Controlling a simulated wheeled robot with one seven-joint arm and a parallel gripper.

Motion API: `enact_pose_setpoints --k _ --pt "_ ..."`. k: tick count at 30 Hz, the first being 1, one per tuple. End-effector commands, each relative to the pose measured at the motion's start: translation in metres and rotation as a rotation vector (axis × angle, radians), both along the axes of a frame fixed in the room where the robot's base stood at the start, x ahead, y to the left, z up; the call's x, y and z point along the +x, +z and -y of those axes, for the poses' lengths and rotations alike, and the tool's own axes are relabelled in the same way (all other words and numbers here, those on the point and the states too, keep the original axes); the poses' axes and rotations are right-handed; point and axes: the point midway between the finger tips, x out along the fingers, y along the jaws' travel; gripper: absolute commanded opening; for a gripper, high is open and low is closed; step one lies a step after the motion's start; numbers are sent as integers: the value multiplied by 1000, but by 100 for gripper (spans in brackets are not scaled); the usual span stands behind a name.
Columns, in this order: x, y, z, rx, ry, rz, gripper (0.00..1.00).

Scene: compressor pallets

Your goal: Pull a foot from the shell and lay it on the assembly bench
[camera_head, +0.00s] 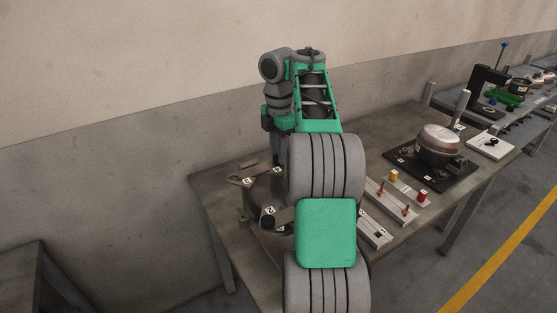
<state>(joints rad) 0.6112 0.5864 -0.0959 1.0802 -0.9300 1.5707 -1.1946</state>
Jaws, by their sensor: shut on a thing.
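The dark shell (265,192) stands on the left part of the assembly bench (215,195). Flat feet with white number labels, among them a foot at its left (240,181) and a foot at its front (268,222), stick out around it. My arm covers its right side. My gripper (272,128) is above and behind the shell, at the end of my folded green and grey arm. Its body shows only in part. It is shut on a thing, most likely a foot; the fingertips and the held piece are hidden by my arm.
Right of my arm lie grey trays (390,200) with small red and yellow parts. A black plate (400,172) carries a metal dome-topped compressor (438,140). Another bench with tools (510,95) stands at the far right. A wall (130,150) runs behind.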

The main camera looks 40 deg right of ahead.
Motion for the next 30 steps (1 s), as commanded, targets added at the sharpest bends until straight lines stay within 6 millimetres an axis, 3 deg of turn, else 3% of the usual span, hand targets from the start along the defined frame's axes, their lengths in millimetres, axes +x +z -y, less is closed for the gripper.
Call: enact_pose_setpoints --k 30 --pt "0 7 0 0 0 1 0"
